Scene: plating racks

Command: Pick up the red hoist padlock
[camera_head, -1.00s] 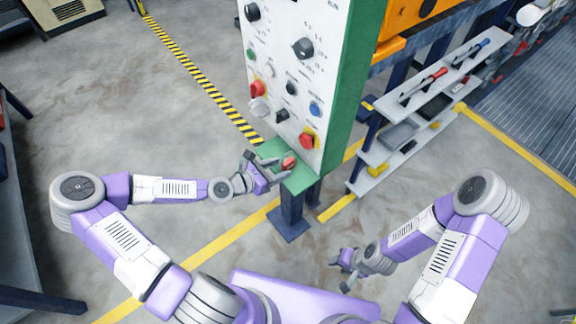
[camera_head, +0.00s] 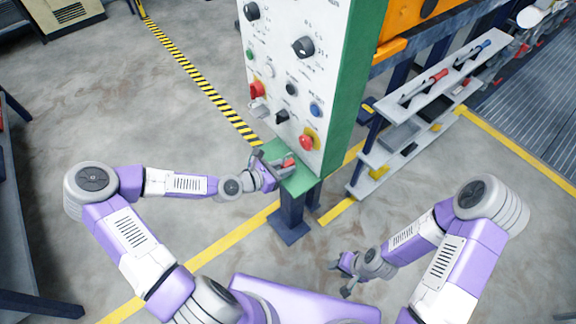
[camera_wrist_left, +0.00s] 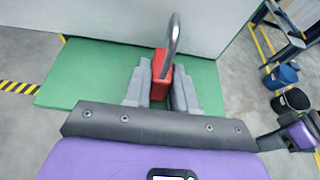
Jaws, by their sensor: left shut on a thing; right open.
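The red hoist padlock (camera_wrist_left: 162,76) has a red body and a grey metal shackle that stands up in the left wrist view. In the head view it is a small red patch (camera_head: 290,162) at the foot of the control panel, over the green ledge (camera_head: 299,181). My left gripper (camera_wrist_left: 161,88) is shut on the padlock body, one finger on each side. In the head view my left gripper (camera_head: 284,164) partly hides the padlock. I cannot tell whether the padlock touches the ledge. My right gripper (camera_head: 345,273) is open and empty, low over the floor.
The white control panel (camera_head: 287,75) with knobs and buttons rises right behind the ledge. A shelf rack (camera_head: 433,92) with tools stands to the right. A dark post (camera_head: 291,214) carries the ledge.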

